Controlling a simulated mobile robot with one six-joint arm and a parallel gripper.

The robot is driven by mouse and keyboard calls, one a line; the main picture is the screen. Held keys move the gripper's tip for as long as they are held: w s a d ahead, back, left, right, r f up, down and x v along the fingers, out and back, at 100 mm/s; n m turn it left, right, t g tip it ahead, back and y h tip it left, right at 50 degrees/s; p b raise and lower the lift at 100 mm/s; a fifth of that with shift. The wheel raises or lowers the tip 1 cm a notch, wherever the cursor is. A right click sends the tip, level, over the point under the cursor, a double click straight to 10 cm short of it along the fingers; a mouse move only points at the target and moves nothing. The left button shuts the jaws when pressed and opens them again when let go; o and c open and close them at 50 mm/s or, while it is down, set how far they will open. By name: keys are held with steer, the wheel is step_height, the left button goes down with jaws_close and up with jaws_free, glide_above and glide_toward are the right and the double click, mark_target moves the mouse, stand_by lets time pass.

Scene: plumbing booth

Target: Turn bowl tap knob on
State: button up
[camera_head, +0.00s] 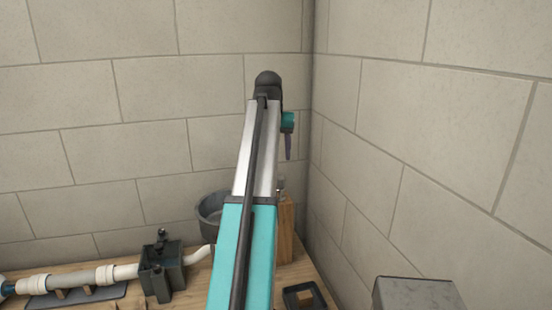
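A dark grey bowl (209,213) stands on the wooden bench at the back, partly hidden behind my arm. To its right is a wooden block (286,225) with a small grey metal piece (281,184) on top. This piece may be the tap or its knob, but it is too small and too covered by my arm to tell. My gripper (288,150) hangs from the raised arm, pointing down, above the block and apart from it. Its purple finger part shows edge-on, so I cannot tell whether it is open.
A white pipe (70,280) runs along the bench (195,285) at the left into a dark valve-like fitting (162,270). A small black tray (303,297) lies at the front right. A grey box (418,293) stands near the right wall. Block walls meet in the corner close behind my gripper.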

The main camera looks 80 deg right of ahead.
mark_target(279, 177)
steer(key=shift+m, duration=0.3)
steer(key=m+p, duration=0.1)
steer(key=p, duration=0.1)
steer(key=w+m+g+p, duration=0.1)
steer(key=p, duration=0.1)
steer(key=w+m+p, duration=0.1)
steer(key=m+p, duration=0.1)
steer(key=p, duration=0.1)
steer(key=shift+d+r+g, duration=0.2)
steer(key=shift+d+g, duration=0.2)
stand_by(0.4)
steer(key=shift+f, duration=0.1)
steer(key=shift+p+x, duration=2.55)
steer(key=shift+x, duration=4.3)
steer(key=shift+s+a, duration=0.1)
steer(key=shift+a, duration=0.1)
